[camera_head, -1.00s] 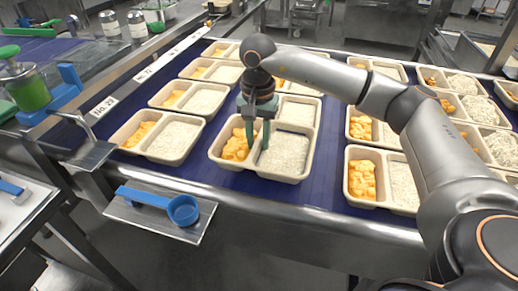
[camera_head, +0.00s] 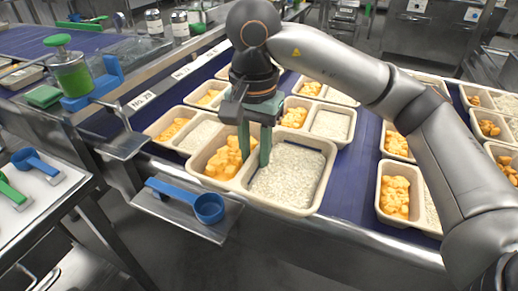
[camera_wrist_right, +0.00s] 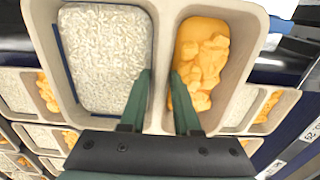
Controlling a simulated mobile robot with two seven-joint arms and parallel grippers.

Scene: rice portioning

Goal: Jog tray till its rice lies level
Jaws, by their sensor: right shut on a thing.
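The tray (camera_head: 312,209) is a beige two-compartment tray, with orange chunks (camera_head: 224,160) in its left compartment and white rice (camera_head: 288,175) in its right one. My right gripper (camera_head: 254,160) is shut on the divider between the compartments. In the right wrist view, its green fingers (camera_wrist_right: 160,100) straddle that divider. My left gripper is not in view.
Similar filled trays stand close behind and beside it, including one at right (camera_head: 382,215) and one at left (camera_head: 159,127). The steel front rail (camera_head: 365,245) runs below. A blue scoop (camera_head: 208,207) lies on a front shelf. Blue belt (camera_head: 352,190) shows at right.

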